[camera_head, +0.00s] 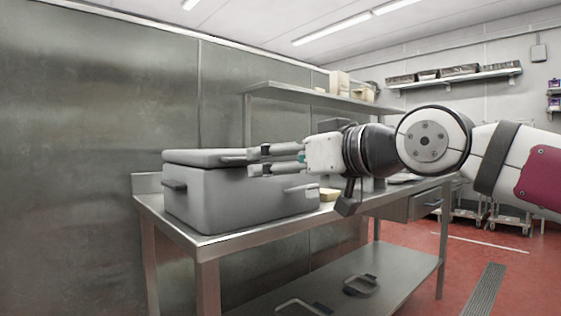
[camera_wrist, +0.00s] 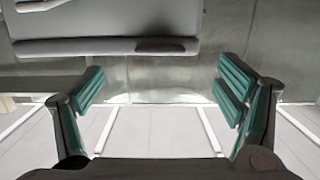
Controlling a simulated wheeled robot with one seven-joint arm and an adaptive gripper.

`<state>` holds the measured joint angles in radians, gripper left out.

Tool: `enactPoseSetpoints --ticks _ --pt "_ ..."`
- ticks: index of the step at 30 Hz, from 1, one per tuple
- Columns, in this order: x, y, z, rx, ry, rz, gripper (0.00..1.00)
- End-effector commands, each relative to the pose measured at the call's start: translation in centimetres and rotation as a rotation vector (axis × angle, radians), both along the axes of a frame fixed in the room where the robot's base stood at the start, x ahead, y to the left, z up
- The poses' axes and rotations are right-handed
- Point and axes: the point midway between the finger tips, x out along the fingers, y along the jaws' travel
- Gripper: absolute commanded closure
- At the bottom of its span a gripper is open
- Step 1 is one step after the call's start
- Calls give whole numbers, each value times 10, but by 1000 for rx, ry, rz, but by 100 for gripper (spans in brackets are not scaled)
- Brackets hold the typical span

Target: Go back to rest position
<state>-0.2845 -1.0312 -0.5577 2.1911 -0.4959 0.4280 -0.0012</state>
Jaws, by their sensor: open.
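My gripper (camera_head: 276,160) is at the end of my arm, which reaches in from the right in the head view. It points left, level with the top of a grey lidded box (camera_head: 235,203) on a steel table. In the head view its fingers overlap the box's right end near the lid (camera_head: 205,157); I cannot tell whether they touch it. In the wrist view my gripper (camera_wrist: 160,100) has its two green-padded fingers wide apart with nothing between them. The grey box (camera_wrist: 110,25) shows along the top of that view, beyond the fingers.
The steel table (camera_head: 225,244) has a lower shelf with dark-handled items (camera_head: 360,285). An upper shelf (camera_head: 310,96) hangs above the table. A steel wall (camera_head: 100,110) stands behind. Red floor (camera_head: 480,250) is open at right.

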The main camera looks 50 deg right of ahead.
Motion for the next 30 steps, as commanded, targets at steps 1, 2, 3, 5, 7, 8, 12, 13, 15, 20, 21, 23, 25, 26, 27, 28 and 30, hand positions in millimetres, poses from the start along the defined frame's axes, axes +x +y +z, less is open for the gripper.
enactPoseSetpoints --ticks 1,2,3,5,7,8,12,13,15,20,21,23,25,26,27,28,30 --pt "0 0 0 0 0 0 13" --pt "0 0 0 0 0 0 13" --pt "0 0 0 0 0 0 13" --pt "0 0 0 0 0 0 13" --pt "0 0 0 0 0 0 13" --pt "0 0 0 0 0 0 13" --pt "1 1 -1 0 5 1 13" --pt "1 3 -3 1 13 3 13" --pt "3 13 -12 4 51 12 13" --pt "7 60 -64 22 256 51 13" --pt "5 75 -82 28 327 63 13" --pt "1 96 -110 38 440 79 13" --pt "-9 120 -144 51 572 95 13" --pt "-14 130 -157 55 631 99 13" --pt "-22 142 -176 62 709 107 13" --pt "-29 151 -189 69 768 112 13" --pt "-47 169 -218 82 902 119 13"
